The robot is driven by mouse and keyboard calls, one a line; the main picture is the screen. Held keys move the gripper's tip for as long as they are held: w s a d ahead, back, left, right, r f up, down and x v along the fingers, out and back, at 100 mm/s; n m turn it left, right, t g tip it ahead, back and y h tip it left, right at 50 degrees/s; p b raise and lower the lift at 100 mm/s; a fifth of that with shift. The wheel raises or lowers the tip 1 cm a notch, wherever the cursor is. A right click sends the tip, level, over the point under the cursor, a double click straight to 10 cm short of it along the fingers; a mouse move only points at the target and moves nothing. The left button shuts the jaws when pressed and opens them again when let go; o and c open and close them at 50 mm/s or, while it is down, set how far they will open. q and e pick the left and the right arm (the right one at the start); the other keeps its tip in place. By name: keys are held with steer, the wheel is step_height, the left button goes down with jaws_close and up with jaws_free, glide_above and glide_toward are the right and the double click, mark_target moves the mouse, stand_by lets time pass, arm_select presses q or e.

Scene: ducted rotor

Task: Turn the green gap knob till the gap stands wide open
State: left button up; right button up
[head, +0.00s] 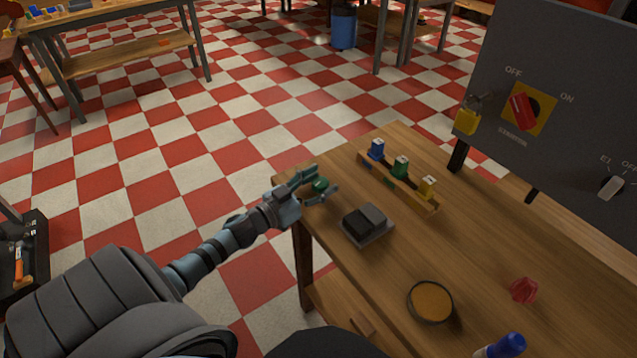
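A small round green knob-like thing (320,184) shows at the table's far left corner, between the fingers of my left gripper (326,179). The fingers lie on either side of it. I cannot tell whether they press on it or stand a little apart. What the green thing is fixed to, and the gap itself, I cannot make out. A green block (401,167) also stands in the wooden rack (411,192), between a blue and a yellow one. My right gripper is not in view.
The wooden table (470,245) carries a dark grey two-step block (367,222), a round tin (430,302), a red knob-like piece (523,290) and a blue-capped thing (505,345). A grey panel (560,70) with a red switch (523,109) and yellow padlock (466,122) stands at right.

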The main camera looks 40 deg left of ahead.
arm_select(q)
steer(key=c, duration=0.9)
steer(key=shift+m+g+h, duration=0.3)
steer(key=shift+m+h, duration=0.6)
steer(key=shift+h, duration=0.5)
steer(key=shift+c, duration=0.2)
steer(key=o, duration=1.2)
steer(key=v, duration=1.2)
steer(key=shift+r, duration=0.1)
